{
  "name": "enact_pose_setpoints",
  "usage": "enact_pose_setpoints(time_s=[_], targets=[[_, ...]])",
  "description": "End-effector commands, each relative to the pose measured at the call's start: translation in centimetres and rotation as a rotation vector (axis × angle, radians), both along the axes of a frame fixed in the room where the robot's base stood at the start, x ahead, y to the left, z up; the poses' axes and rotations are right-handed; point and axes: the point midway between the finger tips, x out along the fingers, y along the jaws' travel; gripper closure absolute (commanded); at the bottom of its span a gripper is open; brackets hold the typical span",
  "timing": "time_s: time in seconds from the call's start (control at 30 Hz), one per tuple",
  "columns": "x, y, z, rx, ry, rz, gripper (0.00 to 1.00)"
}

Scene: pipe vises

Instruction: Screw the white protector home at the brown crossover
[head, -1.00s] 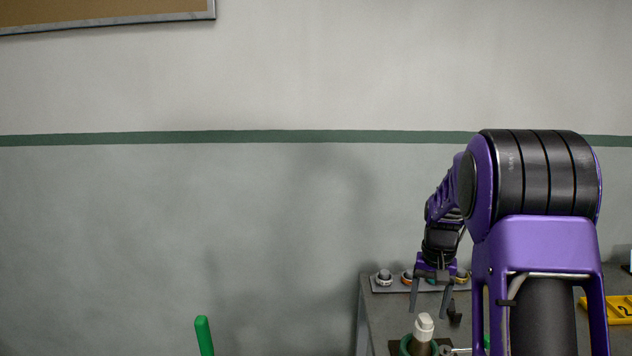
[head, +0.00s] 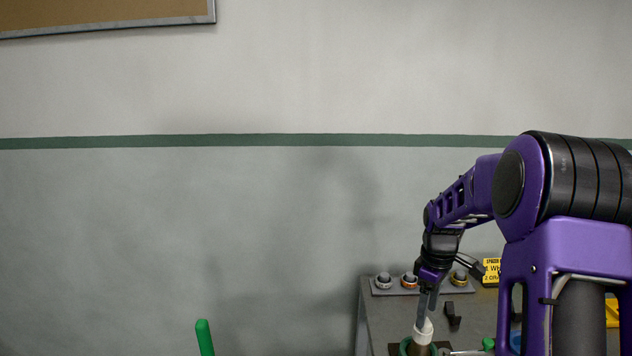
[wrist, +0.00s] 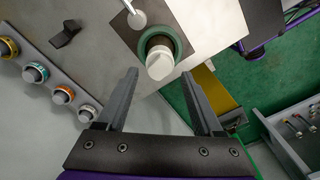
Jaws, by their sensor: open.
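The white protector (head: 423,331) stands upright on top of the brown crossover (head: 419,350), which sits inside a green ring (head: 404,346) of the vise. In the wrist view the white protector (wrist: 160,66) shows end-on, with the green ring (wrist: 180,40) around the pipe behind it. My gripper (head: 427,308) is above the protector in the head view. In the wrist view my open gripper (wrist: 160,74) has one finger on each side of the protector, with a gap on both sides. How far the protector is threaded on is hidden.
A grey rack (wrist: 50,78) holds several capped pieces with coloured rings. A black clip-like block (head: 453,317) lies on the bench. A yellow sign (head: 491,270) stands at the back. A drawer with small parts (wrist: 296,128) is at the right of the wrist view.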

Motion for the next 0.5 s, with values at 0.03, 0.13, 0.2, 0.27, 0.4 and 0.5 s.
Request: enact_pose_setpoints(time_s=[0.03, 0.13, 0.2, 0.27, 0.4, 0.5], targets=[[-0.03, -0.03, -0.02, 0.001, 0.000, 0.062, 0.32], [-0.03, -0.05, -0.03, 0.001, 0.001, 0.171, 0.32], [-0.02, 0.02, -0.02, 0.001, 0.001, 0.216, 0.32], [-0.01, 0.05, -0.02, 0.000, 0.001, 0.233, 0.32], [-0.02, 0.04, -0.02, 0.000, 0.001, 0.236, 0.32], [-0.02, 0.04, -0.04, 0.000, 0.001, 0.235, 0.32]])
